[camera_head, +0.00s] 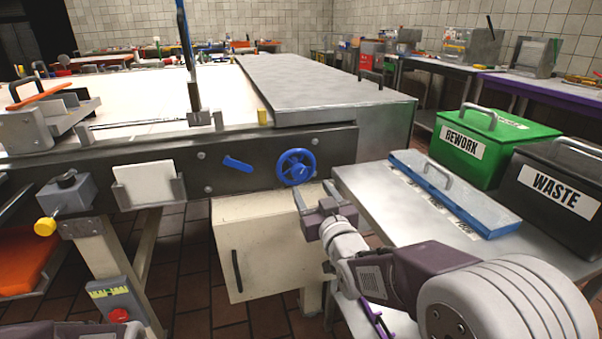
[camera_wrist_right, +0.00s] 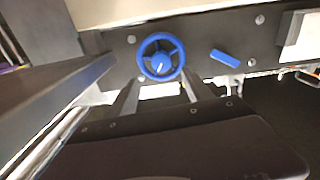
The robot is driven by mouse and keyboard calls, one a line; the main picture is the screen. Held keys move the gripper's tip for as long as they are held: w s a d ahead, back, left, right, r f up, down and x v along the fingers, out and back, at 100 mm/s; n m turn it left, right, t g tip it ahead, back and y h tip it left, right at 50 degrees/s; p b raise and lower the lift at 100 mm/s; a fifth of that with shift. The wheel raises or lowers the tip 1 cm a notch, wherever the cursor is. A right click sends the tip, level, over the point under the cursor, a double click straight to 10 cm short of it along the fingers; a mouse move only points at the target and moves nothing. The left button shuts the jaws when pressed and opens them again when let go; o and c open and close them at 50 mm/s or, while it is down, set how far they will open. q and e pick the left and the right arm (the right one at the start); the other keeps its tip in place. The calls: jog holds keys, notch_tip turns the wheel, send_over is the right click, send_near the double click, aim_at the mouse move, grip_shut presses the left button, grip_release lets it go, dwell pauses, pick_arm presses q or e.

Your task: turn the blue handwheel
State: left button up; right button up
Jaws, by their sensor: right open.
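The blue handwheel (camera_head: 296,167) is mounted on the dark front rail of the long table, near its right end. It also shows at the top middle of the right wrist view (camera_wrist_right: 161,57), with a round hub and spokes. My right gripper (camera_head: 316,192) is open and empty, just below the wheel and in front of the rail. In the right wrist view its two fingers (camera_wrist_right: 160,88) point toward the wheel's lower edge, one on each side. I cannot tell whether they touch it. My left gripper cannot be made out in the head view.
A blue lever (camera_head: 238,164) sits left of the wheel on the rail. A cream cabinet (camera_head: 262,246) is below. A steel side table (camera_head: 372,190) with a blue-edged lid (camera_head: 455,193), a green REWORK bin (camera_head: 480,150) and a black WASTE bin (camera_head: 552,190) stand at right.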

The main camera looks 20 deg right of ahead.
aim_at(300, 173)
jog(key=w, duration=0.3)
jog(key=w+b, duration=0.1)
jog(key=w, duration=0.2)
jog(key=w+b, duration=0.1)
jog(key=w, duration=0.2)
jog(key=shift+w+a, duration=0.15)
jog(key=shift+a, duration=0.15)
grip_shut()
jog(key=shift+m, duration=0.4)
